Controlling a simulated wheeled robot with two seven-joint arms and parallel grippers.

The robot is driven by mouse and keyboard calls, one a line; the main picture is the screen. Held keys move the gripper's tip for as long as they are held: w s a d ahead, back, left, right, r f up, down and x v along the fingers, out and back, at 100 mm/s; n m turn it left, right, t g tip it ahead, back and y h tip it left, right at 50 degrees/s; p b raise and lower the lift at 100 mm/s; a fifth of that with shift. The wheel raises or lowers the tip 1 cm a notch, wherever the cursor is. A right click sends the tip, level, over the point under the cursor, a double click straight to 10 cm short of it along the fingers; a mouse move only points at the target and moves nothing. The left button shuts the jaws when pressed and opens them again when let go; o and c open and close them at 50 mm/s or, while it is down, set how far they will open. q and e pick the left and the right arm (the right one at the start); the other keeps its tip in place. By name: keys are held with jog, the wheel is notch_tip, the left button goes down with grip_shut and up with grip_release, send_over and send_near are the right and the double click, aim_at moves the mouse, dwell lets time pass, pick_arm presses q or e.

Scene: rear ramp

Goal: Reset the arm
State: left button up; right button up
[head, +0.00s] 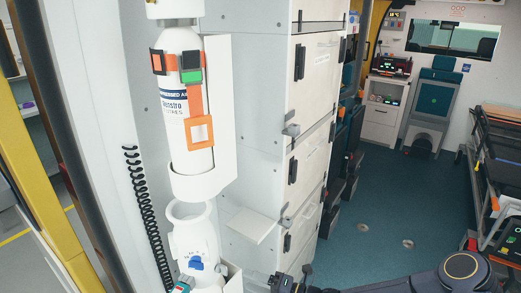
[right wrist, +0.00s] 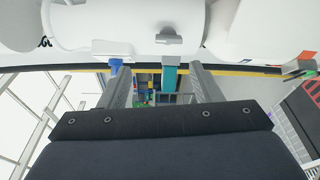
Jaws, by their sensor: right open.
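My right arm (head: 430,280) comes in at the bottom right of the head view. Its gripper (head: 290,284) shows only in part at the bottom edge, right of the lower white cylinder (head: 192,228). In the right wrist view the two grey fingers of the right gripper (right wrist: 161,88) stand apart with nothing held between them. A white rounded body (right wrist: 125,25) with a blue latch (right wrist: 116,66) and a grey knob lies beyond the fingertips. I cannot tell whether the fingers touch it. My left gripper is not in view.
A white gas cylinder (head: 188,105) with an orange strap stands in a wall holder. White cabinets (head: 310,120) with latches stand right of it, with a small shelf (head: 252,225). A black coiled cord (head: 145,210) hangs at left. The blue floor (head: 375,215) is clear; a stretcher (head: 500,170) stands right.

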jog(key=s+d+r+n+g+h, duration=0.35)
jog(key=s+r+n, duration=0.2)
jog(key=n, duration=0.55)
jog(key=s+d+r+n+g+h, duration=0.2)
jog(key=s+d+r+n, duration=0.35)
jog(key=n, duration=0.55)
jog(key=s+d+r+n+t+h, duration=0.2)
jog(key=s+d+n+h, duration=0.1)
jog(key=s+d+n, duration=0.3)
jog(key=s+d+r+n+t+h, duration=0.2)
jog(key=s+d+n+t+h, duration=0.1)
jog(key=s+d+n, duration=0.4)
jog(key=shift+s+d+n+h, duration=0.3)
jog(key=shift+s+n+h, duration=0.3)
jog(key=shift+n, duration=0.4)
jog(key=shift+w, duration=0.1)
jog(key=shift+r, duration=0.4)
